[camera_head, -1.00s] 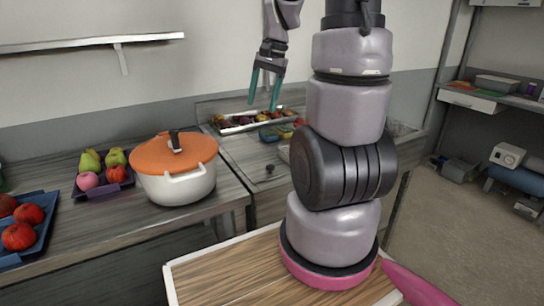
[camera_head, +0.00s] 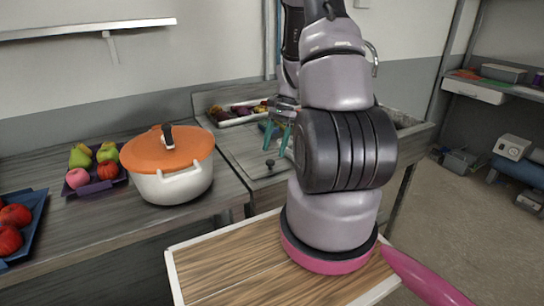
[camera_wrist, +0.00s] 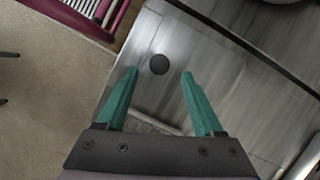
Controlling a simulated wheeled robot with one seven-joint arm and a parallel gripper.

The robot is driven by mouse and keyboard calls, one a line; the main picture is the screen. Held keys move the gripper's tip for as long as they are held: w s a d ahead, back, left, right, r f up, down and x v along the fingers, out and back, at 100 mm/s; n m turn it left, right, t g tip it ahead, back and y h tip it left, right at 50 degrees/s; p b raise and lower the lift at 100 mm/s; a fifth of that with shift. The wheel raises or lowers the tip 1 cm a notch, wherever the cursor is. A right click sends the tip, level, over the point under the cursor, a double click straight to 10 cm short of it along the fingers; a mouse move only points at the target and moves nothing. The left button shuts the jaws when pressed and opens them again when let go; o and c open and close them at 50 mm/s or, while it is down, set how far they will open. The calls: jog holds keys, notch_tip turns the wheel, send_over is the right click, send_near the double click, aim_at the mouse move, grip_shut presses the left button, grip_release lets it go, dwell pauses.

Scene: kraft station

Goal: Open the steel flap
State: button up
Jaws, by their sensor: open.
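The steel flap (camera_head: 246,152) is a flat brushed-metal panel in the counter, right of the pot, and looks closed. Its round black knob (camera_head: 269,163) stands near the front edge. In the wrist view the flap (camera_wrist: 146,100) lies under my gripper and the knob (camera_wrist: 159,64) shows between the fingertips. My gripper (camera_head: 275,147) is open and empty, its teal fingers pointing down just above the knob. It also shows in the wrist view (camera_wrist: 160,74). I cannot tell whether the fingers touch the knob. My arm hides the flap's right part.
A white pot with an orange lid (camera_head: 168,150) stands left of the flap. A fruit tray (camera_head: 97,186) and a blue tray (camera_head: 30,222) are farther left. A long food tray (camera_head: 232,120) lies behind the flap.

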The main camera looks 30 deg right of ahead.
aim_at(271, 161)
jog(key=shift+x, duration=1.85)
grip_shut()
